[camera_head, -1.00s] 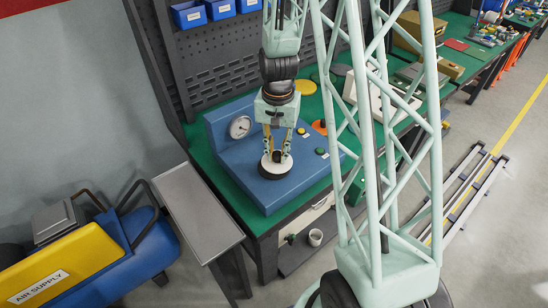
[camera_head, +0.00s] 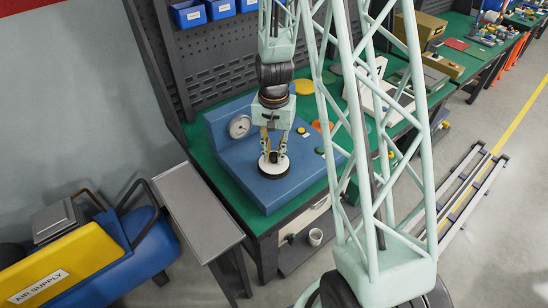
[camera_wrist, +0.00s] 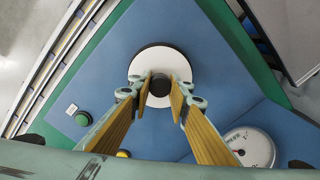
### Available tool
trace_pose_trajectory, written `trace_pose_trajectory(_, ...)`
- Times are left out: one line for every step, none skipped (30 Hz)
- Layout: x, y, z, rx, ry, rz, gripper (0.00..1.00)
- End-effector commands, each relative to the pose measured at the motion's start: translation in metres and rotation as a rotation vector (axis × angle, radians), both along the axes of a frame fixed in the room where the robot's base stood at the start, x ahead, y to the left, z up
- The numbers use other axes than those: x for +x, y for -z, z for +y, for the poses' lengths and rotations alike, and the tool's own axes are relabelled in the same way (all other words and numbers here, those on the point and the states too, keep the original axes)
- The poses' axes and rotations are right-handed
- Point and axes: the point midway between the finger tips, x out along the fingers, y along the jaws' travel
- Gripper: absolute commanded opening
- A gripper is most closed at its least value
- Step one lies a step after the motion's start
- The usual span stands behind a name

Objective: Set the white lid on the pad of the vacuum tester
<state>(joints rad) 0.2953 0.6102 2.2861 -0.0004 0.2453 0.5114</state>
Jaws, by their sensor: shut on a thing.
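The white lid (camera_wrist: 143,64) is a round disc with a dark knob (camera_wrist: 160,85) at its centre. My gripper (camera_wrist: 161,88) is shut on the knob, one finger on each side. The lid also shows in the camera_head view (camera_head: 265,164), under my gripper (camera_head: 273,158). The vacuum tester (camera_head: 238,171) is a blue unit with a dial gauge (camera_head: 239,126). Its dark round pad (camera_head: 274,174) is directly beneath the lid and mostly covered. In the wrist view a dark rim shows along the lid's upper edge. I cannot tell whether lid and pad touch.
The tester stands on a green bench (camera_head: 197,146). A green button (camera_wrist: 83,118) and a yellow button (camera_head: 301,130) are on its top. A perforated panel (camera_head: 215,70) stands behind. A grey side table (camera_head: 197,210) is at the left.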

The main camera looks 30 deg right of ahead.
Motion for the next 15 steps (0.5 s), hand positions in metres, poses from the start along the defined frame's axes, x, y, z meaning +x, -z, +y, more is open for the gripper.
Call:
trace_pose_trajectory(-0.0002, 0.0041, 0.0001, 0.001, 0.000, 0.001, 0.01)
trace_pose_trajectory(-0.0003, 0.0059, 0.0001, 0.000, 0.000, 0.001, 0.01)
trace_pose_trajectory(-0.0004, 0.0079, 0.0002, 0.000, 0.000, 0.001, 0.01)
trace_pose_trajectory(-0.0004, 0.0091, 0.0002, 0.000, 0.000, 0.001, 0.01)
trace_pose_trajectory(-0.0003, 0.0099, 0.0001, 0.001, 0.000, 0.001, 0.01)
trace_pose_trajectory(-0.0001, 0.0105, 0.0001, 0.001, 0.000, 0.001, 0.01)
trace_pose_trajectory(-0.0001, 0.0108, 0.0001, 0.000, 0.000, 0.000, 0.01)
trace_pose_trajectory(-0.0001, 0.0109, 0.0001, 0.000, 0.000, 0.000, 0.01)
trace_pose_trajectory(0.0001, 0.0108, 0.0001, 0.000, 0.000, 0.000, 0.01)
trace_pose_trajectory(0.0001, 0.0107, 0.0001, 0.000, 0.000, 0.000, 0.01)
trace_pose_trajectory(0.0001, 0.0107, 0.0001, 0.000, 0.000, 0.000, 0.01)
trace_pose_trajectory(0.0001, 0.0106, 0.0001, 0.000, 0.000, 0.000, 0.01)
trace_pose_trajectory(0.0001, 0.0106, 0.0001, 0.000, 0.000, 0.000, 0.01)
trace_pose_trajectory(0.0001, 0.0106, 0.0001, 0.000, 0.000, 0.000, 0.01)
trace_pose_trajectory(0.0001, 0.0107, 0.0001, 0.000, 0.000, 0.000, 0.01)
